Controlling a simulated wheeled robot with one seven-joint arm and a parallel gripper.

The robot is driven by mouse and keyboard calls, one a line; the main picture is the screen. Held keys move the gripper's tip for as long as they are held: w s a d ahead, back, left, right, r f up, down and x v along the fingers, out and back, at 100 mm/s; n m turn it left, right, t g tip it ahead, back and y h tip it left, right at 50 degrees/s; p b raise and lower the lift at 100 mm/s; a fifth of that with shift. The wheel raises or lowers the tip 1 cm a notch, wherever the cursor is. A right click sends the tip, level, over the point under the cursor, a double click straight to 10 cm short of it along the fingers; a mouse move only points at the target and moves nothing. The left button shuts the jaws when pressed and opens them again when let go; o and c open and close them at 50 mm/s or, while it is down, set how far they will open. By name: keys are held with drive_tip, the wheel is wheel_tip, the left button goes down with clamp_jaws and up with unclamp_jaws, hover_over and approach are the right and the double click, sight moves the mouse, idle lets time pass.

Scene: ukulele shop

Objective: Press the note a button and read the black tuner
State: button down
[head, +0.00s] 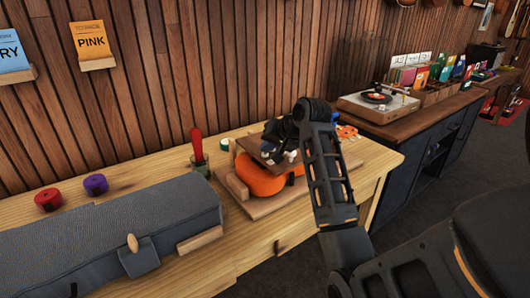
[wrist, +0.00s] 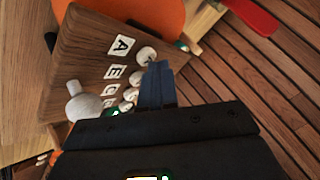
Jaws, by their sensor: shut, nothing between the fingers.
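The letter panel (wrist: 90,60) is a brown board with A, E, C and G labels and a row of white round buttons. The note A button (wrist: 146,55) is at the end of the row beside the A label. My gripper (wrist: 158,66) is shut and empty, its fingertips right beside the A button; I cannot tell whether they touch. In the head view my gripper (head: 283,138) is over the board, which sits above an orange ukulele body (head: 260,180) and is partly hidden. I cannot clearly make out the black tuner; a small lit green edge shows at the wrist view's bottom.
A grey padded case (head: 110,230) lies on the wooden bench at left. A cup with a red-handled tool (head: 197,150) stands left of the ukulele. Red (head: 48,199) and purple (head: 96,184) rolls sit by the wall. A record player (head: 378,102) is on the right counter.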

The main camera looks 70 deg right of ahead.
sight(268, 155)
drive_tip(key=shift+r+p, duration=0.8)
wheel_tip(268, 155, up, 5)
drive_tip(key=p, duration=0.5)
idle(0.7)
